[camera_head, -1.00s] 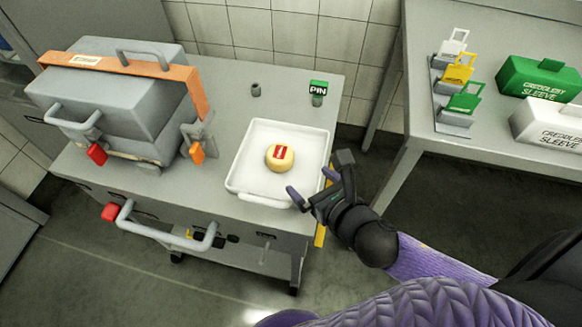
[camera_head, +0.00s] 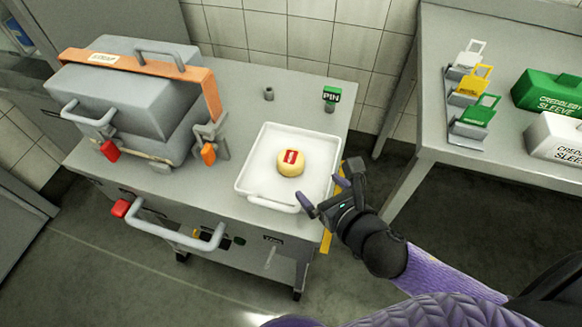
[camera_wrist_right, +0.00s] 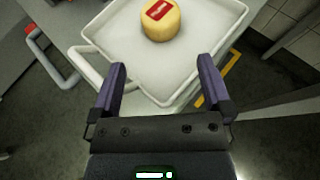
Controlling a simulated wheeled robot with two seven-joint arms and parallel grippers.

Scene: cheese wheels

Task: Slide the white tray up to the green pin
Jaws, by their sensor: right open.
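The white tray (camera_head: 256,183) lies on the grey bench, with a round yellow cheese wheel (camera_head: 290,168) bearing a red label on it. The green pin (camera_head: 331,95), a block marked PIN on a short post, stands behind the tray near the bench's back right corner, with a gap between them. My right gripper (camera_head: 324,195) is at the tray's near right corner. In the right wrist view its two purple fingers (camera_wrist_right: 162,88) are open and empty on either side of the tray's near corner (camera_wrist_right: 160,98). The tray's front handle (camera_wrist_right: 88,68) is left of them. My left gripper is not in view.
A grey press with an orange band (camera_head: 135,95) stands on the bench's left. A small grey post (camera_head: 268,93) stands behind the tray. A side table (camera_head: 500,150) at right holds coloured tags and green and white sleeve boxes. Bare bench lies between tray and pin.

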